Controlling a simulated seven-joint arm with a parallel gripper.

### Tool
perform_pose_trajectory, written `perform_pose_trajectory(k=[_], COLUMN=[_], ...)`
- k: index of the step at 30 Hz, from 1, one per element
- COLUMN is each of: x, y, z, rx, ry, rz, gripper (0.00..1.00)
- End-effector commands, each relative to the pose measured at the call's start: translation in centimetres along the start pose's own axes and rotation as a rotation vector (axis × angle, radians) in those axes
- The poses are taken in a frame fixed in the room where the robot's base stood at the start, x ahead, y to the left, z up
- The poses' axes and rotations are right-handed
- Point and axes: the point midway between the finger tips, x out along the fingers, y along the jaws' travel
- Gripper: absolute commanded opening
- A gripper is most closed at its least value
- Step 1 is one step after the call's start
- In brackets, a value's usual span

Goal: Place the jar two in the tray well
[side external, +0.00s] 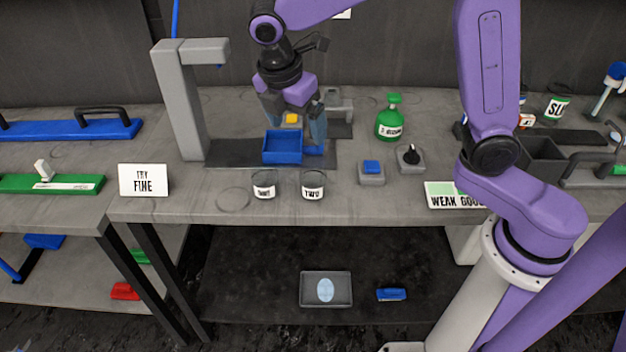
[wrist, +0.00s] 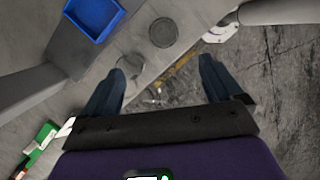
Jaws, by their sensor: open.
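Jar two (side external: 312,186), a small clear jar with a white label reading TWO, stands upright near the front edge of the bench. In the wrist view it seems to be the upper round jar (wrist: 163,32). The blue tray (side external: 282,149) with a square well is behind the jars on a dark base; its well looks empty. It also shows at the upper left of the wrist view (wrist: 94,18). My gripper (side external: 297,122) is open and empty, raised around the tray in the side view. In the wrist view its fingers (wrist: 162,72) are apart, with no jar between them.
Another labelled jar (side external: 264,186) stands just left of jar two. A grey post (side external: 180,100) rises left of the tray. A blue button box (side external: 371,172), a dark knob (side external: 410,157) and a green bottle (side external: 390,118) are to the right. A white sign (side external: 143,180) stands at the left.

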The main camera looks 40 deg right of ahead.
Motion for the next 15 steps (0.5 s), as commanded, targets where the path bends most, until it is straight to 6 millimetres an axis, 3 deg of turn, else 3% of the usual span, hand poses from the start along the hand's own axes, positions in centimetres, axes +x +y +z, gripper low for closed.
perform_pose_trajectory(k=[15], x=[9.5], y=[-0.2], z=[0.1], rx=[0.000], ry=[-0.001], rz=[-0.004], gripper=[0.93])
